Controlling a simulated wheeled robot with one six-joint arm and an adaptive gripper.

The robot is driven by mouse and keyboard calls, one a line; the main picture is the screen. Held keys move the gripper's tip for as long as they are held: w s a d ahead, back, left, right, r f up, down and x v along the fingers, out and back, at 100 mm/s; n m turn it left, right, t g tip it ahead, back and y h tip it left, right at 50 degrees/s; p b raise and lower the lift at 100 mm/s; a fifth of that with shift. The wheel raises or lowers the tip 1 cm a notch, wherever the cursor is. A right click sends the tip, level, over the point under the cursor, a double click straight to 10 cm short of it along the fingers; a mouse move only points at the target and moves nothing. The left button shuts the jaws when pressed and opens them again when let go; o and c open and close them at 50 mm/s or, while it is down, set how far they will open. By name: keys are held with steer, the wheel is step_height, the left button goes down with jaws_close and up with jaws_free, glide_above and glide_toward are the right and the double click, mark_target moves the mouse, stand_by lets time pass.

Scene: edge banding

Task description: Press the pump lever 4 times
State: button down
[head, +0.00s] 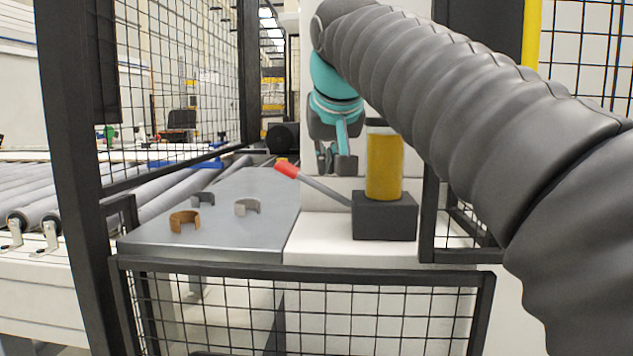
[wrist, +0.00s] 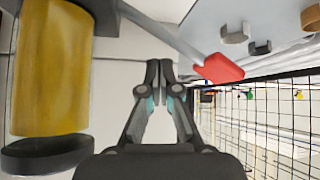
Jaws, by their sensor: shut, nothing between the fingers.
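The pump stands on the white ledge in the head view, a dark block (head: 384,217) with an upright yellow cylinder (head: 384,165) on it. Its lever (head: 322,189) slants up to the left from the block and ends in a red grip (head: 287,170). In the wrist view the red grip (wrist: 222,68) is right of my gripper (wrist: 159,68) and the yellow cylinder (wrist: 52,68) is left of it. My gripper (head: 337,170) is shut and empty, behind the lever in the head view. No contact with the lever is visible.
A grey metal plate (head: 225,225) left of the pump holds a brown C-shaped piece (head: 184,221), a light grey one (head: 247,207) and a darker one (head: 203,199). A dark mesh fence (head: 310,275) runs along the front. Rollers (head: 45,190) lie at left.

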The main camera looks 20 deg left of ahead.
mark_target(312, 184)
steer(key=shift+f, duration=0.1)
stand_by(0.4)
steer(key=shift+a+f, duration=0.2)
steer(key=shift+f, duration=0.05)
steer(key=shift+s+a+f+b, duration=0.1)
steer(key=shift+a+f+b, duration=0.25)
steer(key=shift+f, duration=0.25)
steer(key=shift+s+a+f+b, duration=0.1)
steer(key=shift+a+f+b, duration=0.25)
steer(key=shift+f, duration=0.25)
steer(key=shift+s+a+f+b, duration=0.1)
steer(key=shift+a+f+b, duration=0.15)
steer(key=shift+f+b, duration=0.25)
stand_by(2.6)
stand_by(0.5)
steer(key=shift+w+d+r+p, duration=0.1)
steer(key=shift+d+r+p, duration=0.3)
steer(key=shift+r+p, duration=0.3)
steer(key=shift+w+d+r+p, duration=0.1)
steer(key=shift+d+r+p, duration=0.3)
steer(key=shift+r+p, duration=0.25)
steer(key=shift+w+d+r+p, duration=0.1)
steer(key=shift+d+r+p, duration=0.3)
steer(key=shift+r+p, duration=0.3)
